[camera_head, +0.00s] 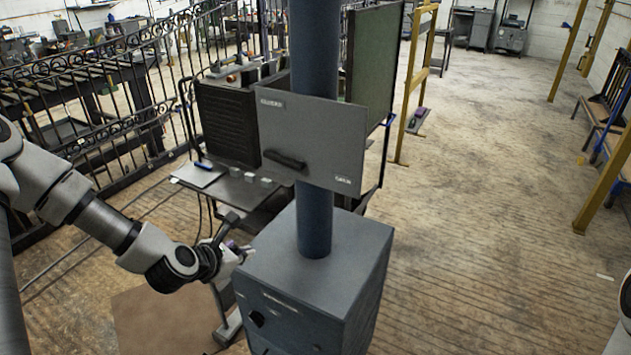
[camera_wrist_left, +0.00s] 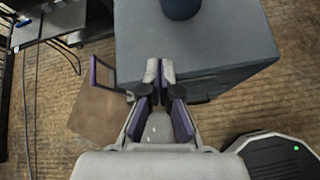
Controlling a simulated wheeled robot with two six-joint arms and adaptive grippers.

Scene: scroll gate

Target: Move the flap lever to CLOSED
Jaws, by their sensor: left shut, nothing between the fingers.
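A grey panel (camera_head: 330,140) is fixed on a blue upright pole (camera_head: 314,60). The flap lever (camera_head: 285,160), a dark bar, sits at the panel's lower left and tilts slightly down to the right. My right gripper is out of view.
A bench (camera_head: 235,190) with a black ribbed unit (camera_head: 228,122) stands behind the panel. The floor to the right is open.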

